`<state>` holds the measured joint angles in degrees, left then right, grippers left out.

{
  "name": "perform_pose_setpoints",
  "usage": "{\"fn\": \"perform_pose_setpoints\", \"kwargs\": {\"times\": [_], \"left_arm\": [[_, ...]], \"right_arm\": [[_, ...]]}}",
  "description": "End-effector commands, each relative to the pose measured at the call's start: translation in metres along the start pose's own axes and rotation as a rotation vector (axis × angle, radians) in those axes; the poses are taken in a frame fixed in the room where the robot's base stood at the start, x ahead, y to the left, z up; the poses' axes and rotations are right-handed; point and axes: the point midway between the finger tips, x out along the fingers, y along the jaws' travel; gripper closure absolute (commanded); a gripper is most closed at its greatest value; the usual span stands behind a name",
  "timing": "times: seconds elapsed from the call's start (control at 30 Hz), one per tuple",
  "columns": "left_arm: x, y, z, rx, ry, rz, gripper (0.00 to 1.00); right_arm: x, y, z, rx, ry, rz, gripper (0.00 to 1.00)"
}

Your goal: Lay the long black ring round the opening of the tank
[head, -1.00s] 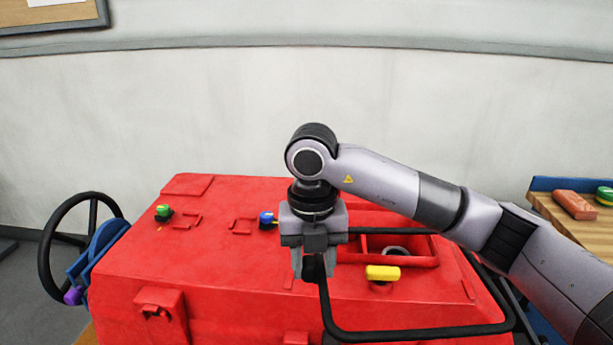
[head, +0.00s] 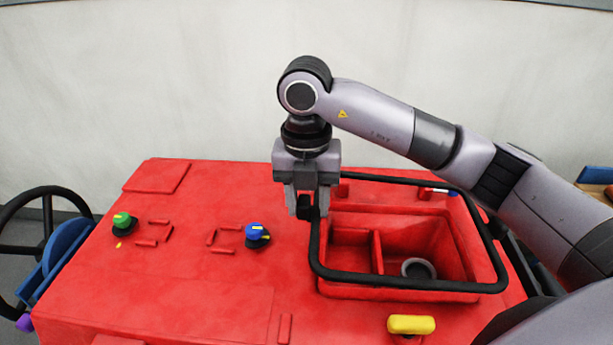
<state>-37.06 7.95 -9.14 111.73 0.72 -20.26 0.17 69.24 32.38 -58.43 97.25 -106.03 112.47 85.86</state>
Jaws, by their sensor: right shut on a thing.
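My right gripper (head: 305,207) is shut on the left side of the long black ring (head: 395,282). The ring is a rounded rectangle and appears close above the tank opening (head: 345,240), nearly framing it. I cannot tell whether it touches the rim. Its near bar crosses the opening's front edge, and its far bar passes behind the opening. The red tank (head: 200,265) has a divider and a grey round port (head: 418,268) inside the opening. My forearm passes above the right side of the scene. My left gripper is not in view.
A green knob (head: 122,222) and a blue knob (head: 256,236) stand on the tank top at left. A yellow handle (head: 411,324) is in front of the opening. A black steering wheel (head: 45,215) is at far left. A wooden bench edge is at far right.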

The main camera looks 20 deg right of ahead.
Motion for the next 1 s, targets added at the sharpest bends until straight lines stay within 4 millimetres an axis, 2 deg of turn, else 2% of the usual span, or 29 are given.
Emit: {"fn": "perform_pose_setpoints", "kwargs": {"times": [0.27, 0.73, 1.0], "left_arm": [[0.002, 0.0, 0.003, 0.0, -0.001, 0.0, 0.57], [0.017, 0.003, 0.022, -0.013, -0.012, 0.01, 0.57], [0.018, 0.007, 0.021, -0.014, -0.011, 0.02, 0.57]], "right_arm": [[0.004, 0.0, 0.0, -0.001, 0.0, 0.0, 0.96], [0.045, 0.001, 0.0, -0.001, 0.001, 0.0, 0.96], [0.05, 0.001, 0.0, -0.001, -0.001, 0.001, 0.96]]}}
